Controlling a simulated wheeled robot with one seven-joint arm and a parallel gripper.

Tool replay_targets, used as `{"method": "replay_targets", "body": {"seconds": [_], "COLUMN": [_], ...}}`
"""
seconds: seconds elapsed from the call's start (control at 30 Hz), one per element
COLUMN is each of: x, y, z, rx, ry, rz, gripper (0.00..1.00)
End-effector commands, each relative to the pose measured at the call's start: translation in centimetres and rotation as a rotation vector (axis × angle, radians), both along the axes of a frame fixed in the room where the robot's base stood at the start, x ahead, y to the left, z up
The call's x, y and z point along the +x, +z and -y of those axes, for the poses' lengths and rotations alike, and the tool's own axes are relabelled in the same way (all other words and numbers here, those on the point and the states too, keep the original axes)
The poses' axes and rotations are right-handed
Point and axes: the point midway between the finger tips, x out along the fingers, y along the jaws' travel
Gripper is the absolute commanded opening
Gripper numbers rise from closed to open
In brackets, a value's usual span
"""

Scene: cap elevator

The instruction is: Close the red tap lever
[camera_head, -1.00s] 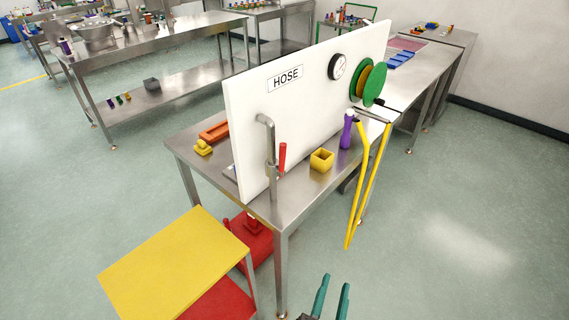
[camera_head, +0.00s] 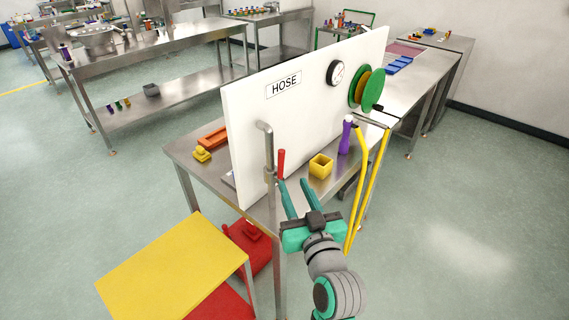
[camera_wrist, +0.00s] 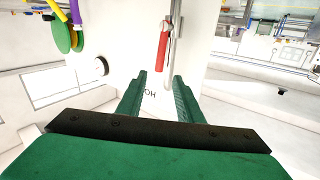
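The red tap lever (camera_head: 281,163) stands upright beside a grey metal pipe (camera_head: 269,150) at the left end of the white HOSE panel (camera_head: 300,105). In the wrist view the lever (camera_wrist: 163,53) hangs beside the pipe (camera_wrist: 174,40), beyond my fingertips and roughly between them in the picture. My gripper (camera_head: 294,194) is open and empty, with two teal fingers pointing up towards the lever. One fingertip looks close to the lever's lower end in the head view; I cannot tell whether they touch. In the wrist view my gripper (camera_wrist: 157,88) shows a gap between its fingers.
A yellow box (camera_head: 320,166) and a purple bottle (camera_head: 346,138) stand on the steel table right of the lever. Yellow hoses (camera_head: 369,190) hang off its edge. A yellow-topped stand (camera_head: 170,262) is at front left. The floor at right is free.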

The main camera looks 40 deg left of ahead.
Motion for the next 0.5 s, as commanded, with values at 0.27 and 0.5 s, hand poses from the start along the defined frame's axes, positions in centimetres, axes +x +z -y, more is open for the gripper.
{"method": "replay_targets", "body": {"seconds": [0.27, 0.5], "x": [2.4, 4.9], "y": [0.0, 0.0], "z": [-3.4, -6.3], "rx": [-0.002, 0.0], "ry": [0.005, 0.0], "rz": [0.0, 0.0], "gripper": [0.33, 0.33]}}
